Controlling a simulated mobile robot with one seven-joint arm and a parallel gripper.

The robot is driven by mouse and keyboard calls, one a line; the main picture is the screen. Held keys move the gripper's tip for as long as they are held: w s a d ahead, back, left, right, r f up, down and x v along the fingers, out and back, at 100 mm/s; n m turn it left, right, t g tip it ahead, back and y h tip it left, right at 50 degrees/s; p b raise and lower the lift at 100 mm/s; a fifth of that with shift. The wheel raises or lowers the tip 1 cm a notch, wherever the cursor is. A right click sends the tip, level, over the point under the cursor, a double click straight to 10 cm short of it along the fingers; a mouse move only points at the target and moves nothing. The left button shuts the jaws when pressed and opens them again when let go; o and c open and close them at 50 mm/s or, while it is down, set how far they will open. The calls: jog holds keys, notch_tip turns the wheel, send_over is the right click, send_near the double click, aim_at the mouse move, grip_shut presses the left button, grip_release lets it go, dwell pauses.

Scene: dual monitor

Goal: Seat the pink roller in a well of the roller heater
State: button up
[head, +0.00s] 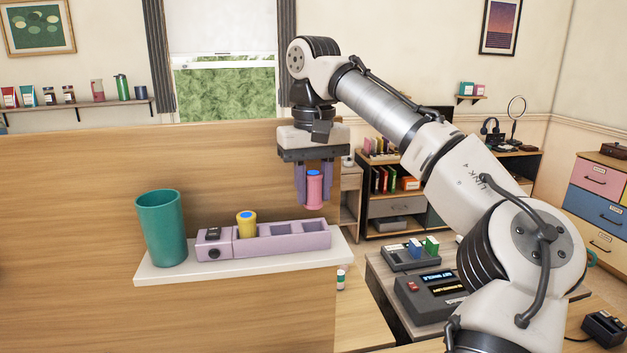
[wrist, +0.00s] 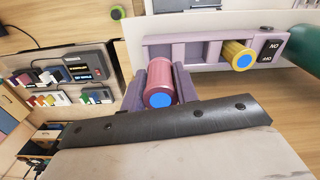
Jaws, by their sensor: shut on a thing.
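The pink roller (head: 314,190) has a blue end and is held upright between the two purple fingers of my gripper (head: 314,186). In the wrist view the pink roller (wrist: 160,92) shows with its blue end toward the camera, and my gripper (wrist: 160,90) is shut on it. The roller heater (head: 217,245) is a lilac block with a row of wells on a white shelf. A yellow roller (head: 246,224) with a blue end stands in the well nearest the switch end. The wells to its right look empty. The pink roller is above the heater's right end, apart from it.
A teal cup (head: 161,228) stands on the white shelf (head: 180,273), left of the heater. A wooden panel (head: 70,220) rises behind the shelf. Grey devices (head: 428,293) sit on a lower desk at the right.

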jog(key=shift+f+b, duration=0.5)
jog(key=shift+f, duration=0.9)
jog(key=shift+p, duration=1.5)
dwell(0.4)
jog(key=shift+f+b, duration=0.35)
jog(key=shift+f, duration=0.65)
jog(key=o, duration=1)
jog(key=shift+o, duration=0.2)
jog(key=shift+r, duration=3.75)
